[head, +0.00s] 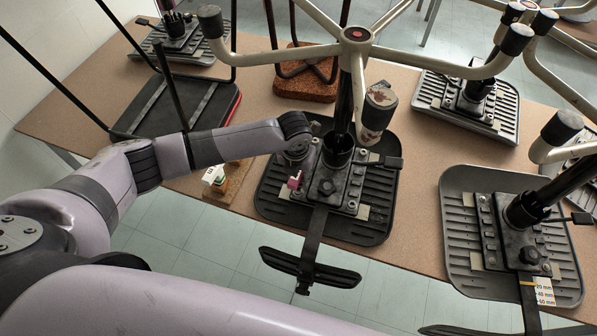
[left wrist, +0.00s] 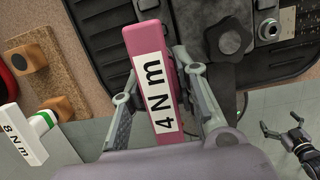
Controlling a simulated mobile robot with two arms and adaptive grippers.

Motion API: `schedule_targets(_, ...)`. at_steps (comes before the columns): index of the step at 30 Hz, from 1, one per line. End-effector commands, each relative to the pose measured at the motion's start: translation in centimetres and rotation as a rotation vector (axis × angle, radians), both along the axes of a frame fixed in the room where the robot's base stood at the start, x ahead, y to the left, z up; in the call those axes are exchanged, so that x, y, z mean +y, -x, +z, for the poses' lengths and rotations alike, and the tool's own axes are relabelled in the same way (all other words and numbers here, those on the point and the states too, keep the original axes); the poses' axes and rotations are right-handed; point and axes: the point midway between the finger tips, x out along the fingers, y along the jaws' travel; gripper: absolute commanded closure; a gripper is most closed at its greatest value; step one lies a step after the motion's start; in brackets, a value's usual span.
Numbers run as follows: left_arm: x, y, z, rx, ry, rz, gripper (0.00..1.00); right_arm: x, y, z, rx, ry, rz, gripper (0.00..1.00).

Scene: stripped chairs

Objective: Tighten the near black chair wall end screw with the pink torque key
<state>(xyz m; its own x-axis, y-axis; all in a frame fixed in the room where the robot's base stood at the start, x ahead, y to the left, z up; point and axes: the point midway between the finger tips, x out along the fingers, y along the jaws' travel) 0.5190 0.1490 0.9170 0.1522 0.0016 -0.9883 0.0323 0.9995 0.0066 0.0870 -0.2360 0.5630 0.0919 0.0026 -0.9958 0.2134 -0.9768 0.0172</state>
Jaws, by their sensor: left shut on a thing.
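The pink torque key (left wrist: 150,80), labelled 4 N m, is between the fingers of my left gripper (left wrist: 155,100), which is shut on it. In the head view the pink key (head: 294,181) shows beside the black chair mechanism (head: 328,187), at its left edge. The key's tip is hidden, so I cannot tell whether it touches a screw. My left gripper (head: 297,160) is over the left side of this ribbed black seat (head: 375,205). In the left wrist view a bright round screw head (left wrist: 268,29) shows on the mechanism. My right gripper (left wrist: 279,122) is small there, apparently open and empty.
A white and green 8 N m key (left wrist: 22,143) lies left of my gripper, near a wooden block (head: 238,180). A black knob (left wrist: 230,40) stands close to my right finger. Chair legs (head: 357,75) spread overhead. Another upturned seat (head: 460,275) is at right.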

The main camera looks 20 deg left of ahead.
Motion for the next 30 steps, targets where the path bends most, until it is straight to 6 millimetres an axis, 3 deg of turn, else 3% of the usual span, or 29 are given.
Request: schedule_targets(30,0.0,0.0,-2.0,-0.001,0.001,0.000,1.00,0.0,0.0,-1.3,0.001,0.000,-0.001,0.00)
